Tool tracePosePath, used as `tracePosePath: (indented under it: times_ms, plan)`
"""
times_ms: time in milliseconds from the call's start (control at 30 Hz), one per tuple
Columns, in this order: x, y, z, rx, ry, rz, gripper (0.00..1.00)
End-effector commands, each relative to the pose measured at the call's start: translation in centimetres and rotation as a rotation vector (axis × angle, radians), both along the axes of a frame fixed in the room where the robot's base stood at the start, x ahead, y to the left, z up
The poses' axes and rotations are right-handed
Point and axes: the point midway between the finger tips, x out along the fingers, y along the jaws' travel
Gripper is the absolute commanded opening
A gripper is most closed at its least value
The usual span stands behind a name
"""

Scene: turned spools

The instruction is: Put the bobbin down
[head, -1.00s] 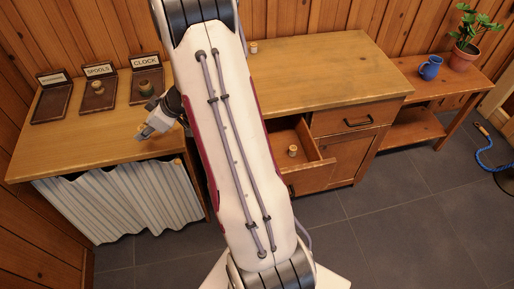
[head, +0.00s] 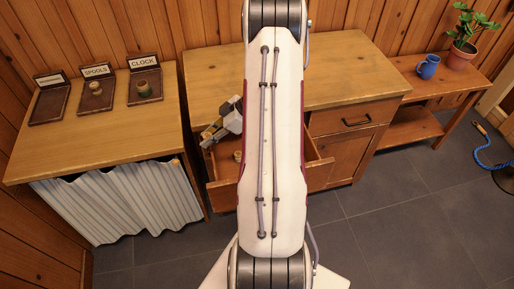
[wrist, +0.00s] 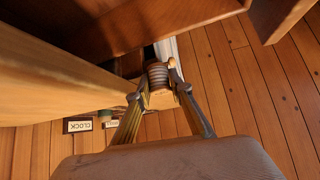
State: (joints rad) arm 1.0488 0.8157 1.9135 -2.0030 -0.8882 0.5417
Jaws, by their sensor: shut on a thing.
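In the wrist view my gripper (wrist: 160,88) is shut on a bobbin (wrist: 158,76) with a ribbed grey winding and pale wooden ends. In the head view my gripper (head: 211,132) is over the left part of the open drawer (head: 222,190); the bobbin in it is too small to make out there. A wooden spool (head: 238,155) stands in the drawer, just right of and below my gripper. My arm hides the drawer's middle.
On the left bench (head: 100,140) are three labelled trays: one unreadable (head: 48,104), SPOOLS (head: 97,105) with a spool (head: 95,88), and CLOCK (head: 146,98) with a dark greenish piece (head: 144,88). A blue mug (head: 428,67) and potted plant (head: 463,50) stand far right.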

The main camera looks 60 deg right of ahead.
Motion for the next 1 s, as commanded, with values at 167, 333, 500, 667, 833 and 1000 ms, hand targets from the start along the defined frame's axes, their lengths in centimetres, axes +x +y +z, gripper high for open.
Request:
tracePosePath:
  times_ms: [167, 333, 500, 667, 833, 1000]
  plan:
    - [-3.6, -1.8, -1.6, 0.002, 0.002, 0.0, 0.06]
    - [-7.1, -3.2, -3.1, 0.003, 0.001, -0.001, 0.06]
    - [-10.0, -4.1, -4.2, 0.002, 0.0, -0.001, 0.06]
    - [-11.6, -4.4, -4.8, 0.002, -0.001, 0.001, 0.06]
    - [-12.2, -4.5, -5.0, 0.002, -0.001, 0.002, 0.06]
    - [-12.2, -4.5, -5.0, 0.001, -0.002, 0.003, 0.06]
